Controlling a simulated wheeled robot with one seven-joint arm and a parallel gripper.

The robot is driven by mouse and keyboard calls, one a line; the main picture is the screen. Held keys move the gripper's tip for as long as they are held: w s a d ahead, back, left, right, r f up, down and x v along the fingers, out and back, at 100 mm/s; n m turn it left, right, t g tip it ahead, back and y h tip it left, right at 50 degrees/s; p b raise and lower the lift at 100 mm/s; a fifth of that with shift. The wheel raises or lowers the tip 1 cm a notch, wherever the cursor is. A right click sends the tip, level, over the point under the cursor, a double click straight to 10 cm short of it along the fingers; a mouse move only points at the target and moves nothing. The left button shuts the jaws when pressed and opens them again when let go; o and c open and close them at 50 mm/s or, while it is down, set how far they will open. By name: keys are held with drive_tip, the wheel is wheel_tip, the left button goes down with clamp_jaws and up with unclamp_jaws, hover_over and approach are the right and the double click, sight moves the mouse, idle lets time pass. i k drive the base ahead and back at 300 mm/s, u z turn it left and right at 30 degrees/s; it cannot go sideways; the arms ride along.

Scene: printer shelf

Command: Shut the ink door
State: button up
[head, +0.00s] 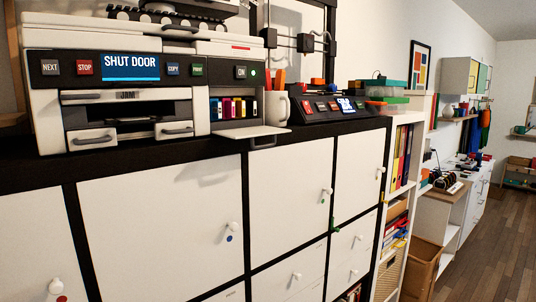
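The printer (185,92) stands on top of the dark-framed shelf in the head view. Its display (131,67) reads "SHUT DOOR". The ink door (250,132) is a white flap at the lower right of the printer. It is folded down open and juts forward, nearly level, past the shelf's front edge. Behind it the ink bay shows several coloured ink cartridges (233,109) in a row. My gripper is not in view.
A white mug (277,108) with pens stands close to the right of the ink door. A dark 3D printer (333,103) is farther right. White cabinet doors (163,222) with knobs lie below. Wooden floor (490,245) is open at the right.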

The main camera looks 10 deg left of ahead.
sight(252, 132)
drive_tip(key=k, duration=0.6)
drive_tip(key=u, duration=1.1)
drive_tip(key=i, duration=0.4)
drive_tip(key=z, duration=0.05)
